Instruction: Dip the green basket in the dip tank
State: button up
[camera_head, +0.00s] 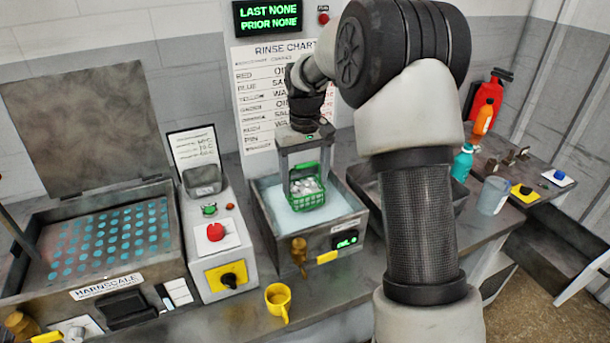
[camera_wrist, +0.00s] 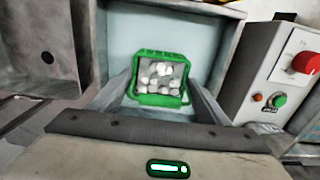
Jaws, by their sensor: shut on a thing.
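The green basket (camera_head: 307,201), filled with whitish round pieces, hangs upright from my gripper (camera_head: 306,176). My gripper points down and is shut on the basket's upper part. The basket is within the outline of the dip tank (camera_head: 345,222), a grey open box with pale blue inside and a green display on its front. I cannot tell whether the basket's bottom touches the liquid. In the wrist view the basket (camera_wrist: 160,97) sits between the fingers of my gripper (camera_wrist: 163,92), with the pale tank interior (camera_wrist: 200,30) behind it.
A control box (camera_head: 215,245) with a red knob stands left of the tank, beside an open-lidded machine (camera_head: 115,235) with blue dots. A yellow mug (camera_head: 278,300) stands in front. A rinse chart (camera_head: 262,85) hangs behind. Bottles (camera_head: 463,162) and a grey beaker (camera_head: 493,196) stand at right.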

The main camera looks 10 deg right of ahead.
jog(key=shift+f+b, duration=2.7)
jog(key=shift+f, duration=2.35)
jog(key=shift+r+p, duration=5.85)
jog(key=shift+r, duration=2.15)
